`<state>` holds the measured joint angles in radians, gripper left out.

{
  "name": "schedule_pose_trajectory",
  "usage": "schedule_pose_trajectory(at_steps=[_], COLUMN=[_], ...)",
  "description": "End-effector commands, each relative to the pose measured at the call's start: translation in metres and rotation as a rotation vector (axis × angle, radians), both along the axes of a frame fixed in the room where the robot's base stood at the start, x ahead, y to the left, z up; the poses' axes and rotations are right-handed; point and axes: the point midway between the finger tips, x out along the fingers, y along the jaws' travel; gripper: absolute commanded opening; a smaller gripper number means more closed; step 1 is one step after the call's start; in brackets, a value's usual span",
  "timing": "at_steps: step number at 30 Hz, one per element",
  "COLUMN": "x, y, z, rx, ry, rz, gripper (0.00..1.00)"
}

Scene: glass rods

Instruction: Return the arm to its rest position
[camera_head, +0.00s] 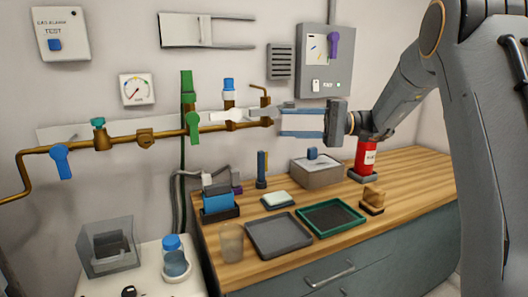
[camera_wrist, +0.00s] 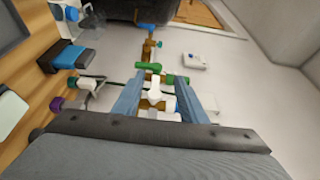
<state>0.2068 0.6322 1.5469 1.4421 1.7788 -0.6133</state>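My gripper (camera_head: 282,121) is in front of the wall pipework, at the end of my arm, which reaches in from the right. Its two blue-grey fingers point left and are spread apart, with nothing held between them. In the wrist view my gripper (camera_wrist: 158,88) also shows its fingers apart. A white valve handle (camera_wrist: 154,95) appears between them there, beyond the fingers. In the head view the white handle (camera_head: 228,115) lies level on the brass pipe (camera_head: 160,137), just left of the fingertips. I cannot tell whether the fingers touch it.
Green valve handles (camera_head: 187,90), a blue handle (camera_head: 61,161) and a gauge (camera_head: 137,90) are on the wall. Below, the wooden counter (camera_head: 425,172) holds a grey tray (camera_head: 278,234), a green-rimmed tray (camera_head: 331,217), a grey box (camera_head: 317,172) and a red extinguisher (camera_head: 366,159).

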Motion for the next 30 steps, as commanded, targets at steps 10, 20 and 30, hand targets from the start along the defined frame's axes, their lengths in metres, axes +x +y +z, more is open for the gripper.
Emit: schedule_pose_trajectory(at_steps=[10, 20, 30], x=[-0.032, -0.108, -0.268], y=[0.006, 0.013, -0.06], z=[-0.038, -0.107, -0.205], rx=[-0.197, -0.558, -1.268], ry=[0.121, 0.271, 0.243], rz=[-0.009, 0.001, -0.013], gripper=[0.38, 0.38, 0.38])
